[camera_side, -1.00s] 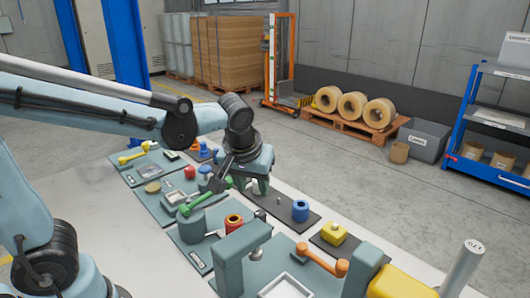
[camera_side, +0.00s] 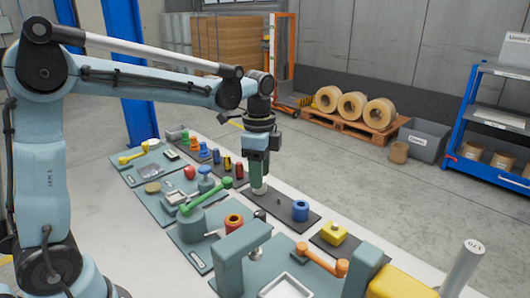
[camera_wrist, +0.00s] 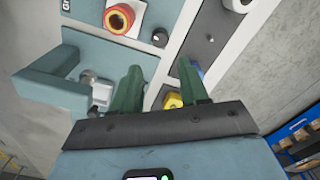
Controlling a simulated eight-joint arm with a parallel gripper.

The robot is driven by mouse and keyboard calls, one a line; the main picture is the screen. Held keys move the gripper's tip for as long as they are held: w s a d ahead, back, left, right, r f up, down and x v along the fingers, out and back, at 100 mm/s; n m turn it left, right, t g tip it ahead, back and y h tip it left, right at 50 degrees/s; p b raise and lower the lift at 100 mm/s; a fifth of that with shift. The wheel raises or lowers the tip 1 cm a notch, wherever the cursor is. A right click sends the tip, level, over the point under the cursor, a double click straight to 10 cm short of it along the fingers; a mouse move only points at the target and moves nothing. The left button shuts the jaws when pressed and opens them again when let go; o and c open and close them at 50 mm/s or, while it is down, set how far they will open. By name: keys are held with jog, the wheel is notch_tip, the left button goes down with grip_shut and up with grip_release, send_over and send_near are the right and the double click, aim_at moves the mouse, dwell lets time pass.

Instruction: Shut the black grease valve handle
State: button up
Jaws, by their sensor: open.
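My gripper (camera_side: 259,188) points down above the dark plate with small pegs (camera_side: 280,208), in the middle of the bench. In the wrist view its two green fingers (camera_wrist: 160,66) stand apart with nothing between them. I cannot make out a black valve handle for certain. A small black knob (camera_wrist: 160,37) sits on the teal plate in the wrist view, ahead of the fingertips; I cannot tell whether it is the grease valve's. Lever handles that show clearly in the side view are green (camera_side: 206,193), orange (camera_side: 322,260) and yellow (camera_side: 131,157).
A teal overhanging fixture (camera_side: 229,266) stands at the front of the bench. A red-and-yellow ring part (camera_side: 233,222), a blue cylinder (camera_side: 300,211) and a yellow block (camera_side: 334,233) stand near my gripper. The pale bench strip left of the plates is clear.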

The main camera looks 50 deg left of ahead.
aim_at(260, 213)
notch_tip(260, 213, down, 12)
dwell(0.6)
jog(key=c, duration=0.8)
jog(key=shift+o, duration=0.2)
jog(key=shift+n, duration=1.5)
jog(key=o, duration=0.8)
jog(key=shift+c, duration=0.2)
jog(key=shift+r, duration=0.1)
notch_tip(260, 213, up, 12)
